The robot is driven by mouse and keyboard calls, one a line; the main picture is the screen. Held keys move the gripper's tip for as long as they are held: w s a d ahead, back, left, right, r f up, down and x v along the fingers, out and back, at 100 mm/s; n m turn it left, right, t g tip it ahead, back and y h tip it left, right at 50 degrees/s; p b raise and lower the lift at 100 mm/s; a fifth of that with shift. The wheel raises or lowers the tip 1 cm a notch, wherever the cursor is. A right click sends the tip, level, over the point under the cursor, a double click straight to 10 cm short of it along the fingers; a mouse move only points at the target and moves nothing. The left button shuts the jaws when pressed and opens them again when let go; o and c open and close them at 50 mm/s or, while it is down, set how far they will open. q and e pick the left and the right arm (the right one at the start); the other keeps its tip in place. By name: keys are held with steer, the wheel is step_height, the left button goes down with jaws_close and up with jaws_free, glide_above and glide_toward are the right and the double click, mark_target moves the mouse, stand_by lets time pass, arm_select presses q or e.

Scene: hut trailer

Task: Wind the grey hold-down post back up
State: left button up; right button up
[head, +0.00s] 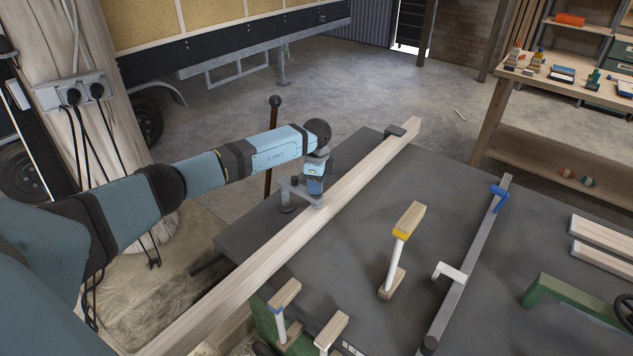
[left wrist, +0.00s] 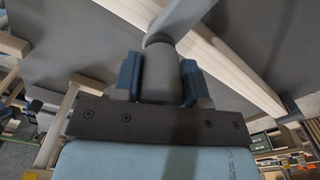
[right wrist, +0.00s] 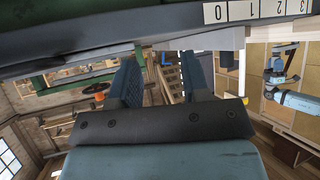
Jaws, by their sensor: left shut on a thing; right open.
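The grey hold-down (head: 285,196) stands by the left edge of the dark bench, its arm reaching over a long pale timber (head: 262,262). My left gripper (head: 315,188) is at the arm's end, over the timber. In the left wrist view its blue fingers (left wrist: 158,78) are shut around a grey, round part of the hold-down (left wrist: 160,66), with a grey bar beyond it. The fingers hide much of this part, and I cannot tell how high the post stands. My right gripper (right wrist: 163,82) shows only in the right wrist view, open and empty below a dark edge.
A dark block (head: 402,132) sits at the timber's far end. A ball-topped lever (head: 275,102) rises behind my left arm.

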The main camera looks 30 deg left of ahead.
arm_select(q)
steer(key=o, duration=0.8)
steer(key=shift+o, duration=0.6)
step_height(320, 180, up, 14)
steer(key=b, duration=0.1)
steer(key=shift+b, duration=0.4)
steer(key=shift+f, duration=0.1)
